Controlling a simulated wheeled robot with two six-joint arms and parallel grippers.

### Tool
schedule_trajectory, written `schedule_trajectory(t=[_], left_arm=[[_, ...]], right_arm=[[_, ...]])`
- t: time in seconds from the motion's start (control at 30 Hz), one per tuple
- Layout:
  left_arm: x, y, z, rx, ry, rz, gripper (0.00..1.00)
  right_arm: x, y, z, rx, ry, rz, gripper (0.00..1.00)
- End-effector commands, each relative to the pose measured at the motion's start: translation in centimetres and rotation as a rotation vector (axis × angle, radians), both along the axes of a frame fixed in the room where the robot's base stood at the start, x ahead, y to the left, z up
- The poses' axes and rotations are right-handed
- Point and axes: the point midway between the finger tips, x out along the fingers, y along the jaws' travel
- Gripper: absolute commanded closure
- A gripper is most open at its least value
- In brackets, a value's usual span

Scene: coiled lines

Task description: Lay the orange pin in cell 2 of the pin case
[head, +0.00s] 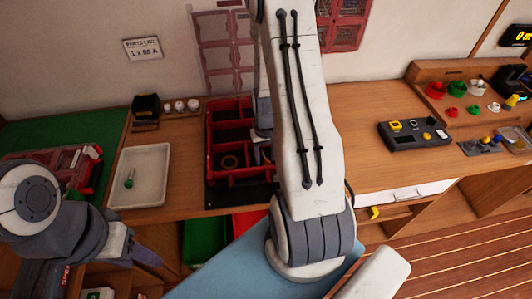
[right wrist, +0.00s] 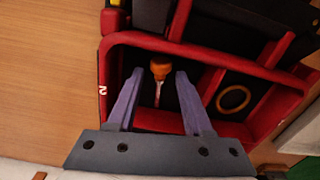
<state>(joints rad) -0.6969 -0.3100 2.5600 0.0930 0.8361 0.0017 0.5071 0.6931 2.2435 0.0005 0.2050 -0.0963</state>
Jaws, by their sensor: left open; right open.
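The red pin case (head: 207,150) stands on the wooden bench in the head view. Its red rim also shows in the right wrist view (right wrist: 150,40), with a white 2 on the left wall. The orange pin (right wrist: 160,69) has an orange head and a pale shaft, and is in the dark cell beside that 2. My right gripper (right wrist: 159,73) is open over this cell, its fingers apart on either side of the pin. Whether the pin rests fully on the cell floor is unclear. In the head view my right arm hides the pin. My left gripper (head: 145,256) is open and empty, low at left.
A tan ring (right wrist: 233,99) lies in the neighbouring cell. A white tray (head: 140,190) with a green pin (head: 129,180) is left of the case. A dark device (head: 413,135) and several coloured parts are at right. Green and red bins (head: 204,238) are below the bench edge.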

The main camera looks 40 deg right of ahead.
Motion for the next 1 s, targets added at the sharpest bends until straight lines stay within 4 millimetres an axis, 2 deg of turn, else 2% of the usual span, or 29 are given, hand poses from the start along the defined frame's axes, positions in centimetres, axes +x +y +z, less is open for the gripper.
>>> schedule_trajectory(t=[0.07,0.17,0.5,0.7,1.0], left_arm=[[0.0,0.0,0.5,0.000,0.000,0.000,0.50],[0.0,0.0,-0.1,0.000,0.000,0.000,0.50],[0.0,0.0,-1.1,0.000,0.000,-0.001,0.50],[0.0,0.0,-1.5,0.000,0.000,-0.001,0.50],[0.0,0.0,-1.5,0.000,0.000,-0.001,0.50]], right_arm=[[0.0,0.0,0.6,0.000,-0.001,0.000,0.49],[0.1,-0.1,1.4,-0.002,-0.004,0.000,0.49],[0.1,-0.1,8.1,-0.004,-0.007,0.000,0.49],[0.1,0.0,11.2,-0.002,-0.004,0.000,0.49],[0.0,0.1,12.4,0.000,0.000,0.002,0.49]])
